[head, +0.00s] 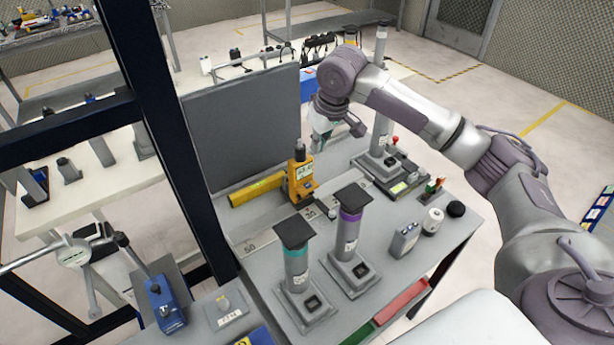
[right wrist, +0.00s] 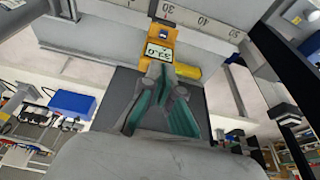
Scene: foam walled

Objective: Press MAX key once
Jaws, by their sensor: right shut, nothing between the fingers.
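A yellow-orange upright meter (head: 301,180) with a small display and a grey knob on top stands on the grey bench beside a ruled scale. In the right wrist view the meter (right wrist: 170,38) appears upside down, its lit display (right wrist: 158,53) just beyond my fingertips. No key lettered MAX is readable in either view. My right gripper (right wrist: 160,72) is shut and empty, its teal fingers together and pointing towards the meter. In the head view my right gripper (head: 322,126) is partly hidden under its wrist, above and behind the meter. My left gripper is not seen.
Two upright cylinders, teal-banded (head: 297,265) and purple-banded (head: 350,228), stand in front of the meter. A dark grey panel (head: 245,125) rises behind it. A yellow bar (head: 257,190) lies left of it. A tall grey stand (head: 383,130) is to the right.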

